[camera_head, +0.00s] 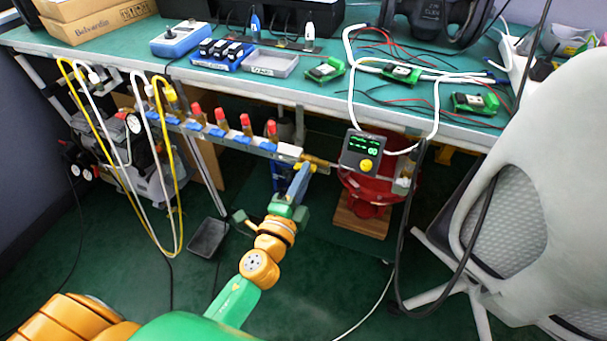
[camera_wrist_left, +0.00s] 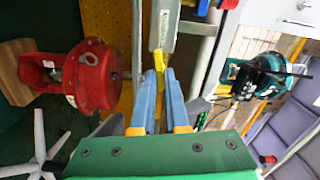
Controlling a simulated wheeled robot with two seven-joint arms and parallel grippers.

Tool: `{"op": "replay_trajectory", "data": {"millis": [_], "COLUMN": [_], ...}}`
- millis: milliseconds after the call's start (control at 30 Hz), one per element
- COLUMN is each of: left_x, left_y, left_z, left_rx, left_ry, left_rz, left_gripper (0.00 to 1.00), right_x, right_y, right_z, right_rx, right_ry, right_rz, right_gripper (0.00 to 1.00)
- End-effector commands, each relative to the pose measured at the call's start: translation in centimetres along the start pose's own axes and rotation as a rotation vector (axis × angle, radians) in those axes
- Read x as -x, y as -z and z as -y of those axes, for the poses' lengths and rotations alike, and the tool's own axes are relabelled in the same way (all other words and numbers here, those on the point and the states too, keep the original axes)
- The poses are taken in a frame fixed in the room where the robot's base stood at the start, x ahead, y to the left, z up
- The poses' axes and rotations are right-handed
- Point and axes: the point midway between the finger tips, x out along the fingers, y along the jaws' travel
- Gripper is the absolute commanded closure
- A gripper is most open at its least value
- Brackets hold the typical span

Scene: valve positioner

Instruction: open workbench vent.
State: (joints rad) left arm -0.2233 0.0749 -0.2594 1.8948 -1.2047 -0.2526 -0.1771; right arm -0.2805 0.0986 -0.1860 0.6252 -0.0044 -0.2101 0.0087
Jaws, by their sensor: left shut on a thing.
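A metal air manifold (camera_head: 240,141) with several red-topped valves runs along the front edge of the green workbench (camera_head: 330,97). A small yellow handle (camera_head: 318,161), which looks like the vent valve, sits at its right end. In the left wrist view the yellow handle (camera_wrist_left: 159,60) shows at the end of a metal bar (camera_wrist_left: 164,25). My left gripper (camera_head: 303,171) reaches up to it from below. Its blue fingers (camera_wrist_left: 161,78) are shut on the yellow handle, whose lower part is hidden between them. My right gripper is in neither view.
A grey display box with a yellow knob (camera_head: 360,152) hangs just right of the gripper. A red actuator (camera_head: 372,190) stands behind it on a wooden block. Yellow and white hoses (camera_head: 165,170) loop down at the left. A grey chair (camera_head: 530,190) fills the right side.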

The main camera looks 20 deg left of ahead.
Motion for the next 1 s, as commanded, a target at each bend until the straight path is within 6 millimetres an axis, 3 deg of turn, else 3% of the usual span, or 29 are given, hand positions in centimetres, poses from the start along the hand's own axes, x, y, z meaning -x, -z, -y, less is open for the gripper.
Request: {"op": "replay_trajectory", "data": {"millis": [400,967,1000], "left_x": [0.0,0.0,0.0], "left_y": [0.0,0.0,0.0], "left_z": [-0.1,-0.2,-0.2], "left_rx": [-0.175,-0.203,-0.203], "left_ry": [-0.001,-0.001,-0.001], "left_rz": [-0.001,-0.001,-0.001], "left_gripper": [1.0,1.0,0.82], "right_x": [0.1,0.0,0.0], "right_y": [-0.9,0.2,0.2], "right_z": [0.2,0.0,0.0], "right_rx": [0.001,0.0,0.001], "right_ry": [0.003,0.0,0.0], "right_rz": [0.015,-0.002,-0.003], "right_gripper": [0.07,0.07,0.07]}}
